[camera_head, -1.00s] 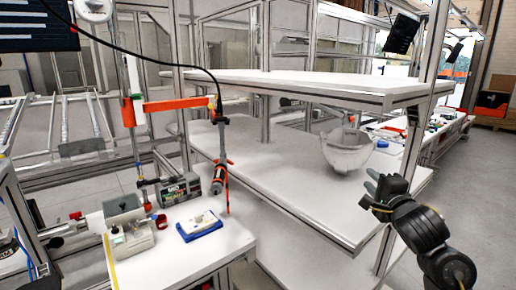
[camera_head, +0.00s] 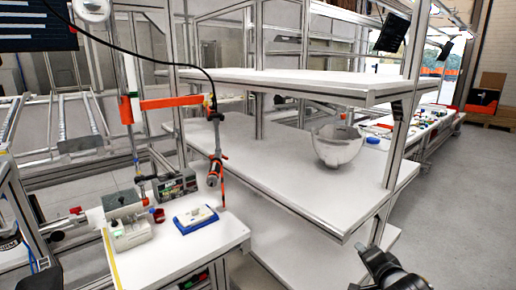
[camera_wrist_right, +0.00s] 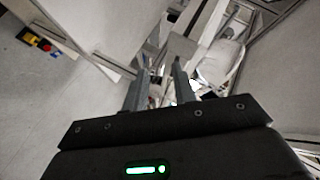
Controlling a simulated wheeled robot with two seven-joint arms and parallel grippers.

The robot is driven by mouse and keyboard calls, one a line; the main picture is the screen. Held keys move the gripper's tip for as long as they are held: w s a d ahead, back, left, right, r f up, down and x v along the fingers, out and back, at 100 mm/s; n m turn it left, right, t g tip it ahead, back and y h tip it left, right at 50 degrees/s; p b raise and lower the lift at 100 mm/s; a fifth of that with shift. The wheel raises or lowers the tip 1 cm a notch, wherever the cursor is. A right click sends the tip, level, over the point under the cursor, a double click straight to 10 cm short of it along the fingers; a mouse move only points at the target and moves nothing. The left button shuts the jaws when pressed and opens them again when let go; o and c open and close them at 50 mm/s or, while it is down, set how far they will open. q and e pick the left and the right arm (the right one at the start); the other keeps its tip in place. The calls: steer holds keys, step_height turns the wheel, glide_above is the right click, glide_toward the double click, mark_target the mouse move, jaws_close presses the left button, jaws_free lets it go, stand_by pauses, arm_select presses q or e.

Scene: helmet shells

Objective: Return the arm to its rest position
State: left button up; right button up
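My right arm (camera_head: 388,270) shows at the bottom right of the head view, partly cut off by the lower edge. It is in front of the shelf rack's right end, and its fingers are not clear there. In the right wrist view my right gripper (camera_wrist_right: 159,90) has its two fingers apart, with nothing seen between them. A pale helmet shell (camera_head: 338,146) sits on the middle shelf (camera_head: 290,175), apart from my right arm. A pale rounded shape, likely the shell, shows in the right wrist view (camera_wrist_right: 220,62). My left gripper is not in view.
The rack's upper shelf (camera_head: 310,84) is bare. A white workbench (camera_head: 165,262) at left carries a blue-and-white tray (camera_head: 196,219) and small devices. A tool (camera_head: 214,168) hangs above it. Open floor (camera_head: 455,215) lies at the right.

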steer(key=s+a+f+n+g, duration=0.2)
steer(key=s+f+n+g, duration=0.6)
steer(key=s+f, duration=1.15)
steer(key=s+a+f+n+g, duration=0.1)
steer(key=s+f+n, duration=0.15)
steer(key=s, duration=0.55)
steer(key=s+a+f+n+g, duration=0.1)
steer(key=s+n, duration=0.2)
steer(key=s, duration=0.4)
step_height(320, 180, down, 26)
steer(key=s+g, duration=0.2)
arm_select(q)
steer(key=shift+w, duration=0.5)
arm_select(e)
steer(key=s+d+f, duration=0.2)
steer(key=s+f, duration=1.2)
steer(key=s, duration=0.1)
steer(key=shift+s+d+f+n+g, duration=0.15)
steer(key=shift+d+f+n+g, duration=0.15)
steer(key=shift+f+n+g, duration=0.1)
